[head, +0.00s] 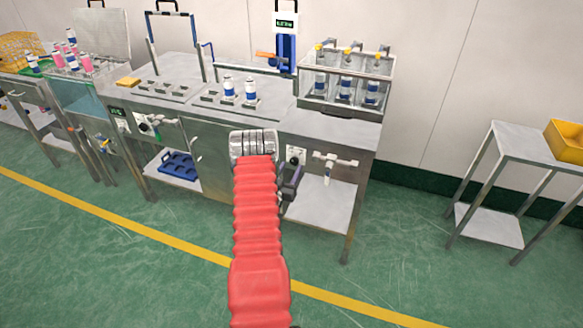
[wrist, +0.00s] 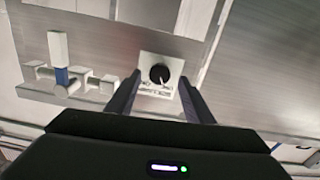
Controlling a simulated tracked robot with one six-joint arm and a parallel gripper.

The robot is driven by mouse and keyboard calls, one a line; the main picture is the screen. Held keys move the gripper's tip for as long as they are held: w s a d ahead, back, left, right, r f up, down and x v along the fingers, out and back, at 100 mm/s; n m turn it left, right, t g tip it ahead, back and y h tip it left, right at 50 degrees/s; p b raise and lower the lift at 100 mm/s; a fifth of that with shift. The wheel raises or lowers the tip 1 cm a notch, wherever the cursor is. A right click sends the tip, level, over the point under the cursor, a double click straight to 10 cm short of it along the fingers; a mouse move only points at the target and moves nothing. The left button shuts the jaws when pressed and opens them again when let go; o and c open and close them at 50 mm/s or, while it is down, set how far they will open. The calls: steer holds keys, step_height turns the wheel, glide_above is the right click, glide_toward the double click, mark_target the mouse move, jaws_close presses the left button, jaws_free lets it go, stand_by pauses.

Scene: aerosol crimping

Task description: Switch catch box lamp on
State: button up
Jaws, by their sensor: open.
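A white switch plate (head: 298,151) with a dark round knob is on the front of the steel bench, just under its top. In the wrist view the black knob (wrist: 160,73) on this plate lies between my fingertips, with a pale line across it. My gripper (head: 296,178) is open and close in front of the plate, slightly below it in the head view. In the wrist view my gripper (wrist: 160,84) has a finger on each side of the plate and holds nothing. Whether the fingers touch the plate I cannot tell. I cannot pick out a lamp.
A metal fitting (head: 335,162) with a hanging part sits right of the plate, and at the left in the wrist view (wrist: 70,75). A clear-fronted box (head: 345,85) with bottles stands on the bench (head: 340,130). Another control (head: 150,124) is further left.

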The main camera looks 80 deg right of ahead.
mark_target(295, 160)
steer(key=shift+s+d, duration=0.15)
steer(key=shift+d, duration=1.1)
steer(key=shift+c, duration=0.2)
